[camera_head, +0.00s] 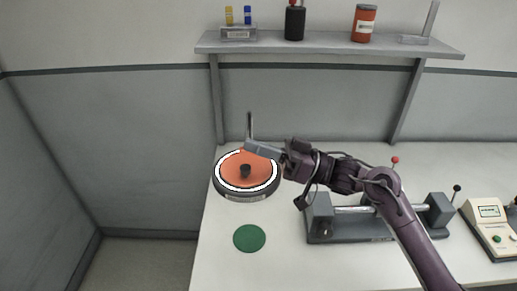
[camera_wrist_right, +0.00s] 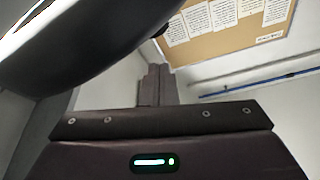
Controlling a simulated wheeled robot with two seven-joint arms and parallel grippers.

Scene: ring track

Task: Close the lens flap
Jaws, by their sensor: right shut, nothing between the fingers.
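A round dark-sided unit (camera_head: 222,187) with an orange top, a white ring and a black centre knob sits at the table's left. My right gripper (camera_head: 251,147) is shut and empty, at the unit's far right rim. A thin upright grey strip (camera_head: 250,124) shows at its tip; I cannot tell whether it touches it. No lens flap can be told apart for certain. In the right wrist view, the shut fingers (camera_wrist_right: 157,85) show in the middle, and a large dark curved body (camera_wrist_right: 85,45) fills the upper left. My left gripper is not in view.
A green disc (camera_head: 249,238) lies in front of the round unit. A grey clamp-like fixture (camera_head: 349,229) stands right, partly behind my arm, with a beige button box (camera_head: 490,235) beyond. A shelf (camera_head: 330,46) with small items is above. The table's front left is clear.

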